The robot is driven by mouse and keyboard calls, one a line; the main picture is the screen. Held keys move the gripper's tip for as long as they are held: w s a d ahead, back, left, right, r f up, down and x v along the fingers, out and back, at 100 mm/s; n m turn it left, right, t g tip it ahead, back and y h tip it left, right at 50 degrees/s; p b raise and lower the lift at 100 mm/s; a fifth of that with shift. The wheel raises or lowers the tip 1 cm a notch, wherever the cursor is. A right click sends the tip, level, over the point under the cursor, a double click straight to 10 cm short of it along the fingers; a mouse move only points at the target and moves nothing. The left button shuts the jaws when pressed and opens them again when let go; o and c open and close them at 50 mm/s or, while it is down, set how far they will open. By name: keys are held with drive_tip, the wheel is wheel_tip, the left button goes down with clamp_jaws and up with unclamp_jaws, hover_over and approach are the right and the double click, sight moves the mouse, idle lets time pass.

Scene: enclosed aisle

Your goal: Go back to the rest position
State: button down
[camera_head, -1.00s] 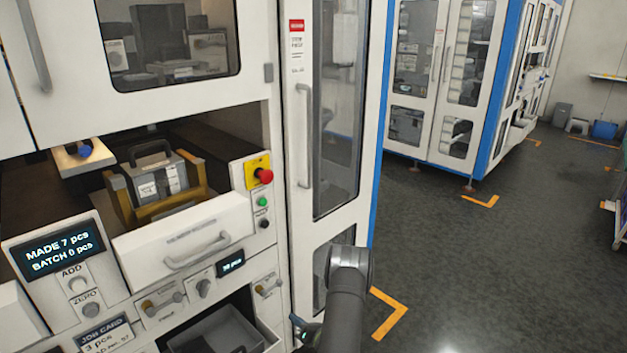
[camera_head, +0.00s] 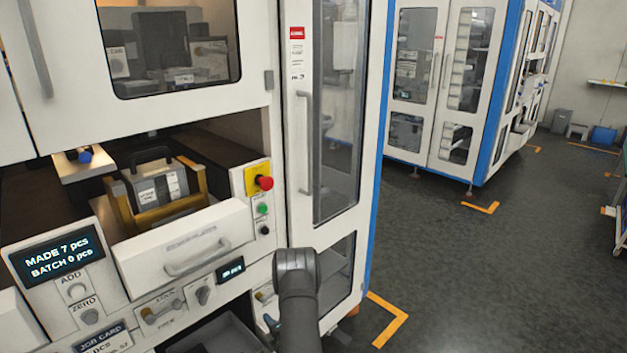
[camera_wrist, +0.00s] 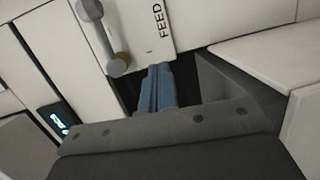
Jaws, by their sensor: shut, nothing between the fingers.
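My gripper (camera_wrist: 158,72) shows in the wrist view as blue fingers close together, with nothing between them. They point toward a white panel marked FEED (camera_wrist: 160,25), beside a grey lever with a brass-coloured end (camera_wrist: 117,64). I cannot tell whether the fingertips touch the panel. In the head view my dark arm stands low in the middle, in front of the machine's lower right part, and mostly hides the gripper.
A white drawer (camera_head: 185,245) with a handle and a red stop button (camera_head: 264,183) are left of my arm. A display (camera_head: 55,258) reads MADE 7 pcs, BATCH 0 pcs. A grey bin (camera_head: 222,335) sits below. Open floor (camera_head: 450,270) lies right.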

drive_tip(key=shift+s+a+m+t+h, duration=0.15)
drive_tip(key=shift+a+m+h, duration=0.15)
drive_tip(key=shift+a+m, duration=0.8)
drive_tip(key=shift+s+a+m+t+h, duration=0.25)
drive_tip(key=shift+a+m, duration=0.45)
drive_tip(key=shift+m, duration=0.8)
drive_tip(key=shift+w, duration=0.15)
